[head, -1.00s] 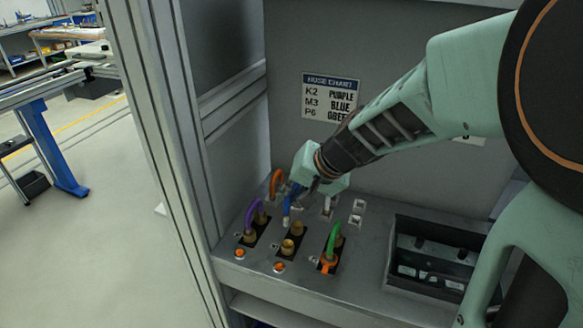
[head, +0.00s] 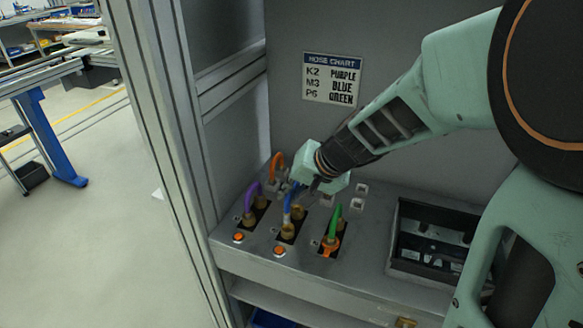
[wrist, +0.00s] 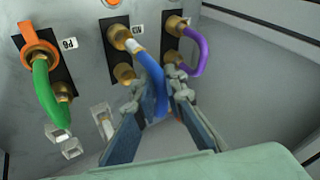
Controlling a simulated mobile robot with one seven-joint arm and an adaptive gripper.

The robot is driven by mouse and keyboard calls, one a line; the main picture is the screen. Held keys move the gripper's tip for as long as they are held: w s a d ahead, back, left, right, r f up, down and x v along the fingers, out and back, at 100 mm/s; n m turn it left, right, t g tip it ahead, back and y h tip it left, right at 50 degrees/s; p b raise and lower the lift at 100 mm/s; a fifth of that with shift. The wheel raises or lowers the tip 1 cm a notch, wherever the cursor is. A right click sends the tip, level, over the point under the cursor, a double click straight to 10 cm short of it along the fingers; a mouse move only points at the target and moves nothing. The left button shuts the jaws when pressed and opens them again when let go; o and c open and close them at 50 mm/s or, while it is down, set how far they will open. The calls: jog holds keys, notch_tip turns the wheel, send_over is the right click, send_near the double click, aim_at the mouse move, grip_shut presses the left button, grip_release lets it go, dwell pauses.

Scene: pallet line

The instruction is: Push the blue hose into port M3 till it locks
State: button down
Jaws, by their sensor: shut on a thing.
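My gripper (head: 298,188) is shut on the blue hose (wrist: 160,98), seen between the two fingers (wrist: 157,86) in the wrist view. The hose's pale end collar (wrist: 137,47) is at the front brass fitting of port M3 (wrist: 119,36), in line or nearly so. I cannot tell how deep the end sits or whether it is locked. In the head view the blue hose (head: 287,215) comes down from my gripper to port M3 (head: 287,232).
A purple hose (head: 252,192) loops at K2 on the left; a green hose (head: 336,222) with an orange collar (head: 329,247) is at P6 on the right. Orange buttons (head: 279,251) line the front. A black bin (head: 430,243) is right.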

jog(key=shift+f+b, duration=1.6)
jog(key=shift+f, duration=0.2)
jog(key=shift+f+b, duration=0.45)
jog(key=shift+b, duration=0.1)
jog(key=c, duration=2)
grip_release()
jog(key=shift+o, duration=0.5)
jog(key=v, duration=0.8)
jog(key=shift+r, duration=0.15)
